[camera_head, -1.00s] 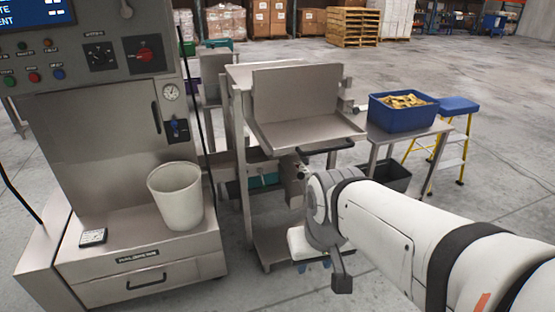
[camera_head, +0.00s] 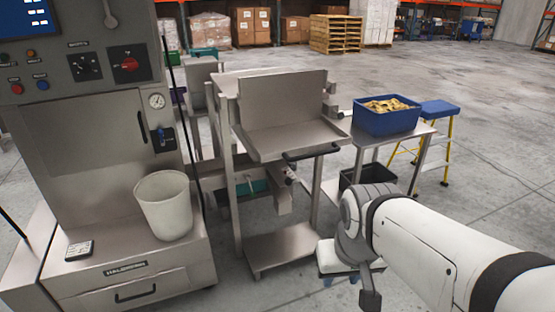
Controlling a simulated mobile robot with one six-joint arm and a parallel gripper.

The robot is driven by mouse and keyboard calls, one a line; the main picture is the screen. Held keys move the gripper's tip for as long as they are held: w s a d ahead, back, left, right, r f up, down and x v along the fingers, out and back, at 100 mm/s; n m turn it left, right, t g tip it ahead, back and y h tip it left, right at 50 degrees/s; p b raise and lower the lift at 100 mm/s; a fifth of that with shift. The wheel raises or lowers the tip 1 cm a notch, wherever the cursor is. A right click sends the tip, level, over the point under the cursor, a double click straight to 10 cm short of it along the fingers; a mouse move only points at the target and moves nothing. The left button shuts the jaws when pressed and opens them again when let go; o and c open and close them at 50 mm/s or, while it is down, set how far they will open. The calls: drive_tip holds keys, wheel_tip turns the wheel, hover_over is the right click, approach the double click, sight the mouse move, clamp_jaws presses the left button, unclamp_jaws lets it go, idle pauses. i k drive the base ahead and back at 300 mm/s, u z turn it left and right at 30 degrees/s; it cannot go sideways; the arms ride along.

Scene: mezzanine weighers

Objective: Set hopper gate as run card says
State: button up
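A steel hopper with a sloping tray (camera_head: 292,140) and upright back plate stands on a steel frame in the middle. A black bar handle (camera_head: 312,153) is at the tray's front edge; I cannot tell whether it works the gate. A small metal fitting (camera_head: 291,175) sits below the tray. No readable run card shows; a small dark flat thing (camera_head: 80,250) with light markings lies on the cabinet's ledge. My gripper (camera_head: 341,281) hangs low beyond my wrist, in front and right of the frame, partly hidden.
A control cabinet (camera_head: 85,130) with knobs and a gauge stands left, a pale bucket (camera_head: 165,208) on its ledge. Right are a steel table (camera_head: 412,132) with a blue bin (camera_head: 388,121), and a blue-topped step stool (camera_head: 437,108). Floor is clear at far right.

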sight(289, 182)
drive_tip(key=u, duration=0.05)
drive_tip(key=i, duration=1.5)
drive_tip(key=z, duration=0.1)
